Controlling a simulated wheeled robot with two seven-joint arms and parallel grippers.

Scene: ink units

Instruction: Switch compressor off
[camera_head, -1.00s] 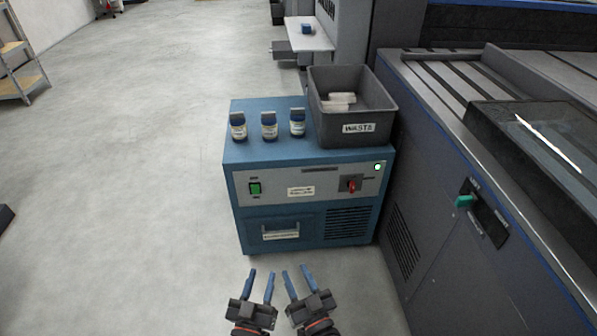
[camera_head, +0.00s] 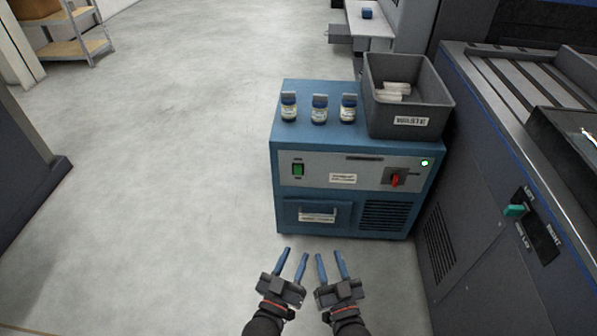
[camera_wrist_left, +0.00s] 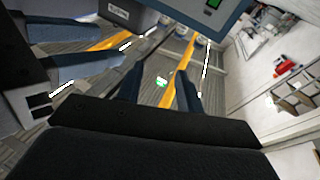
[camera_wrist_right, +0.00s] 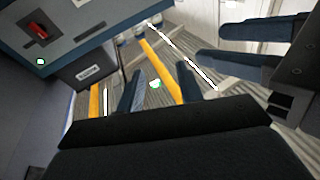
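The blue compressor cabinet (camera_head: 290,222) stands ahead of me. Its grey front panel has a green rocker switch (camera_head: 297,169) at the left and a red rotary switch (camera_head: 395,180) at the right. A small light (camera_head: 424,162) glows pale green near the panel's upper right corner. The red switch also shows in the right wrist view (camera_wrist_right: 38,31). My left gripper (camera_head: 294,251) and right gripper (camera_head: 330,253) are side by side below the cabinet front. Both are open and empty, and apart from the cabinet.
Several blue-capped bottles, one at the left (camera_head: 288,108), and a grey waste bin (camera_head: 410,137) stand on the cabinet. A large grey machine (camera_head: 470,215) with a green switch (camera_head: 515,211) is close on the right. The floor (camera_head: 150,200) on the left is clear.

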